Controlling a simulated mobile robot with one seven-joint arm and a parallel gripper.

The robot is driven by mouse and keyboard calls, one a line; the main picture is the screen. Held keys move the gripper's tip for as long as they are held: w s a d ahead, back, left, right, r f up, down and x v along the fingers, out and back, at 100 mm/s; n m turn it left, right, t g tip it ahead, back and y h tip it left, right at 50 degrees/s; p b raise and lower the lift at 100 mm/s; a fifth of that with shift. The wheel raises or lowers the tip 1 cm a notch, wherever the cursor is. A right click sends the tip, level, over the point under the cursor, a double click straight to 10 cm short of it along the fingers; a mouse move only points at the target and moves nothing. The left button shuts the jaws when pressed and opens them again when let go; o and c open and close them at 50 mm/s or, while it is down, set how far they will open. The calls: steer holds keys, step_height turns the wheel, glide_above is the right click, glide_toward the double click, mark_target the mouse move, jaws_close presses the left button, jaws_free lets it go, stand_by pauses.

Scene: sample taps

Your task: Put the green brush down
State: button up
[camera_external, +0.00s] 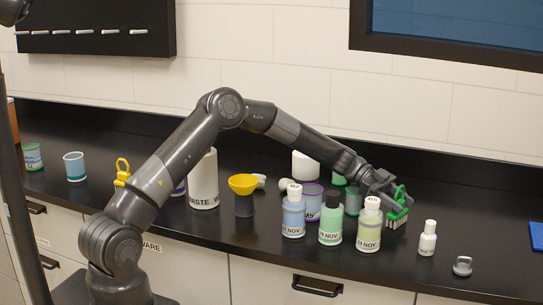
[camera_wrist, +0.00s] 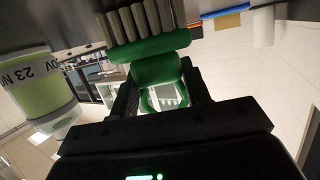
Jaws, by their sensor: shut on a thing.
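The green brush (camera_external: 401,196) is at the right end of my arm, over the black counter (camera_external: 490,222). My gripper (camera_external: 390,200) is shut on it. In the wrist view the brush (camera_wrist: 152,47) sits between the two fingers of my gripper (camera_wrist: 160,88), held by its green grip. Its grey bristles (camera_wrist: 140,22) point at the counter, which is at the top of that view. I cannot tell whether the bristles touch the counter. A green loop of the brush shows between the fingers.
A pale yellow-green bottle (camera_external: 368,226) stands just left of the brush; it also shows in the wrist view (camera_wrist: 38,88). Green (camera_external: 331,224) and blue (camera_external: 293,213) bottles stand further left. A small white bottle (camera_external: 428,239) and grey weight (camera_external: 462,266) are to the right. Counter behind these is clear.

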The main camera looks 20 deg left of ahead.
steer(key=o, duration=1.1)
steer(key=shift+f, duration=0.1)
steer(key=shift+c, duration=0.2)
